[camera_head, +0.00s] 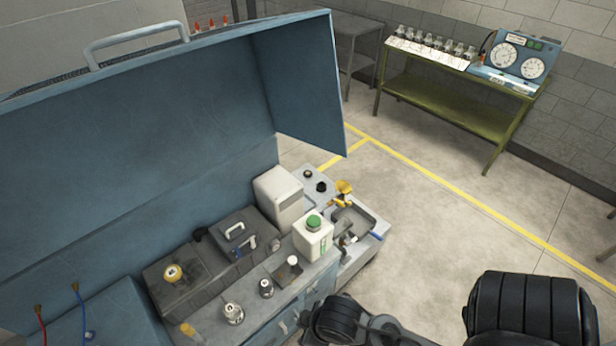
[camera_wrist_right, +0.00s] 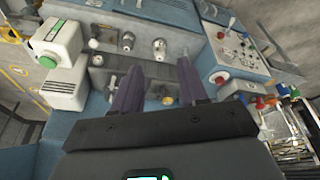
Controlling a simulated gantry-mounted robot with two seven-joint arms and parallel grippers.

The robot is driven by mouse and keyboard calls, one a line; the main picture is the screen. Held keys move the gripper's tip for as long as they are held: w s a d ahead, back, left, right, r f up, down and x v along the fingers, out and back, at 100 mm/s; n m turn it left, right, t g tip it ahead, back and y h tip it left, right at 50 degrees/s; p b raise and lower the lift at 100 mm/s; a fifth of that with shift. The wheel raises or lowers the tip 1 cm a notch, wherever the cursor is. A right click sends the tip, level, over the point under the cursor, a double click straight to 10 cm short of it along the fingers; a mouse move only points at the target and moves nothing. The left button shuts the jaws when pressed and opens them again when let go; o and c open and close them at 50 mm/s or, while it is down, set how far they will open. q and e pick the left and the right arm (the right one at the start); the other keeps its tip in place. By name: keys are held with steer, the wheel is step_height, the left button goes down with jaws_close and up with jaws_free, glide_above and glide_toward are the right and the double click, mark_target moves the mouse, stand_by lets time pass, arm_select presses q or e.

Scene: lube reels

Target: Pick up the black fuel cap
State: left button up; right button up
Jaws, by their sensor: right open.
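Two small black caps or knobs sit on the grey panel at the far end of the bench, one (camera_head: 321,186) nearer and one (camera_head: 308,174) behind it. I cannot tell which is the fuel cap. My right gripper (camera_wrist_right: 160,65) is open and empty in the right wrist view, its two purple-grey fingers spread above the bench. No black cap is clearly visible between them. My left gripper is not in view.
A white bottle with a green cap (camera_head: 313,236) and a white box (camera_head: 278,197) stand near the panel. Small metal containers (camera_head: 233,313) line the bench front. The blue lid (camera_head: 140,140) stands raised behind.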

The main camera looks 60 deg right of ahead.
steer(key=o, duration=1.1)
steer(key=shift+m, duration=0.3)
